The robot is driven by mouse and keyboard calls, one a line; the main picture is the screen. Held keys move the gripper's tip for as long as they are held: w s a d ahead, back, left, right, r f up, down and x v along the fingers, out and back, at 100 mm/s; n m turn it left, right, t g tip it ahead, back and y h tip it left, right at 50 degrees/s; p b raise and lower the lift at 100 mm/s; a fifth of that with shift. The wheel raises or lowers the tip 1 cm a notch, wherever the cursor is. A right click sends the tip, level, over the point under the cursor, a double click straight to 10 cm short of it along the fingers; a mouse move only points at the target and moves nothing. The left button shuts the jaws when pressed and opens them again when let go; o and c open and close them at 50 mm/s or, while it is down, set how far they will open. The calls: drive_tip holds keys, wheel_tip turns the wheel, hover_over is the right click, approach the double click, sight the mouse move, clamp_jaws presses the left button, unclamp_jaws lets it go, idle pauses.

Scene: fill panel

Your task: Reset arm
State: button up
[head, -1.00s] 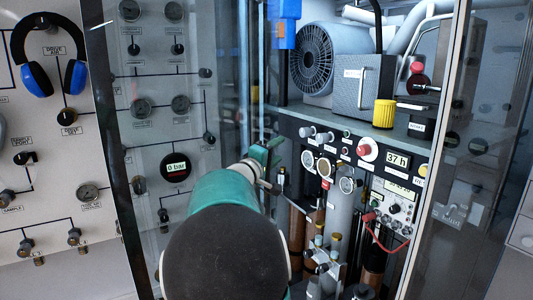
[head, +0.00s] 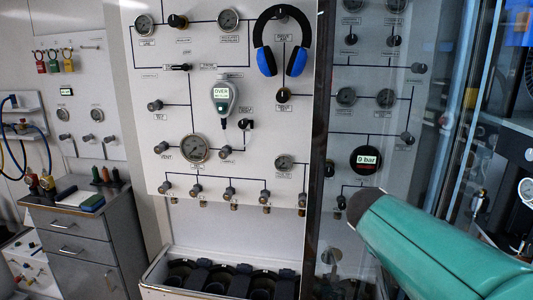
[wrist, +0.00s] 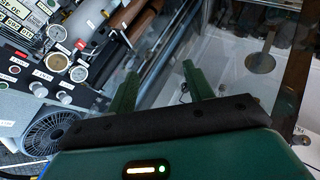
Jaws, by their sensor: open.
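My gripper (wrist: 158,84) shows in the wrist view as two green fingers set apart on a dark bar. It is open, and nothing shows between the fingers. In the head view my green arm reaches in from the lower right, and the fingers are out of view there. In the wrist view the fingers point toward a metal-framed glass edge beside the machine cabinet. They seem to touch nothing, though the depth is hard to tell.
A white gauge panel (head: 170,115) with blue headphones (head: 282,42) fills the middle. A glass door (head: 400,165) stands before more gauges. Below is a bin (head: 163,263) with dark round holders. A grey drawer cabinet (head: 75,232) stands left. The wrist view shows a fan (wrist: 55,137) at lower left.

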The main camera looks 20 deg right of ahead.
drive_tip(key=s+a+f+n+t+y, duration=0.1)
drive_tip(key=s+a+f+y, duration=0.1)
drive_tip(key=a, duration=0.7)
drive_tip(key=s+a+f+n+t+y, duration=0.1)
drive_tip(key=a+y, duration=0.3)
drive_tip(key=a, duration=0.6)
drive_tip(key=s+a+f+n+t+y, duration=0.1)
drive_tip(key=s+a+f+y, duration=0.2)
drive_tip(key=a, duration=0.6)
drive_tip(key=shift+a+f+n, duration=0.15)
drive_tip(key=shift+f+n, duration=0.1)
drive_tip(key=shift+n, duration=0.15)
drive_tip(key=shift+s, duration=0.1)
drive_tip(key=c, duration=0.3)
drive_tip(key=shift+c, duration=0.2)
